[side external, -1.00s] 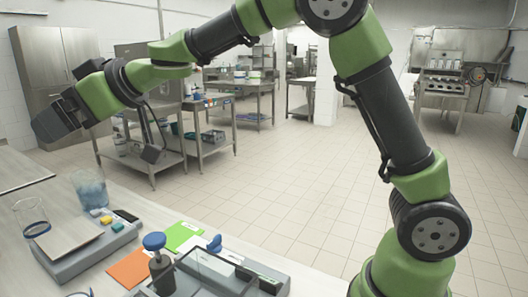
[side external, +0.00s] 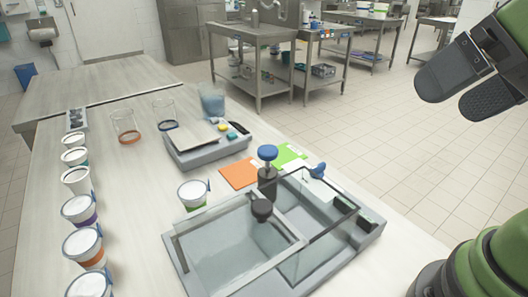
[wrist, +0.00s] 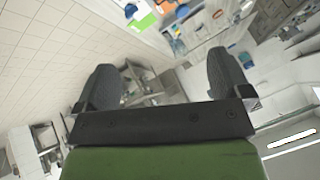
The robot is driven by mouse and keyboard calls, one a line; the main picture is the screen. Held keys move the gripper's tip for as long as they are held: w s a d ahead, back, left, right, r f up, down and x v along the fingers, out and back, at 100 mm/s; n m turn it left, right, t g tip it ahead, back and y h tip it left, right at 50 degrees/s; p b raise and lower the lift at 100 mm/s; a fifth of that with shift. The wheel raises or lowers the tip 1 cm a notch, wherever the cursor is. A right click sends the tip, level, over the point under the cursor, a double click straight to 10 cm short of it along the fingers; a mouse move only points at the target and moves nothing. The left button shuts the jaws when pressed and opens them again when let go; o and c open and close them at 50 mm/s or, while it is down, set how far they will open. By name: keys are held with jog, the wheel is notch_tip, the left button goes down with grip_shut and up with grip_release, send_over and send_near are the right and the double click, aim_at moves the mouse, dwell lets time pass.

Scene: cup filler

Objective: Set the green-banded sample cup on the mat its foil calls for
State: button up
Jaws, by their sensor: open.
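The green-banded sample cup (side external: 193,195) stands upright on the table, left of a glass-walled grey apparatus. Its top is whitish with a blue tab at the side; I cannot read any mark on its foil. An orange mat (side external: 238,175) and a green mat (side external: 287,156) lie behind the apparatus. They also show, small, at the top of the wrist view, the orange mat (wrist: 167,6) and the green mat (wrist: 146,21). My gripper (side external: 447,101) is open and empty, high at the right, well away from the cup. Both fingers show in the wrist view, the gripper (wrist: 162,68) holding nothing.
The glass-walled apparatus (side external: 222,240) fills the front middle, with a blue-knobbed black tool (side external: 267,165) upright by it. A grey scale (side external: 205,147) and empty beakers (side external: 125,125) stand behind. Several cups (side external: 80,210) line the left.

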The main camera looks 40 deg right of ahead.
jog(key=m+g+y, duration=0.1)
jog(key=m+g, duration=0.3)
jog(key=m, duration=1.9)
send_over(194, 190)
jog(key=s+d, duration=0.2)
notch_tip(194, 190, down, 21)
jog(key=shift+d+r, duration=0.1)
jog(key=shift+r, duration=0.1)
jog(key=shift+a+x, duration=0.2)
jog(key=shift+x, duration=2.85)
jog(key=shift+r, duration=0.1)
jog(key=c, duration=1.1)
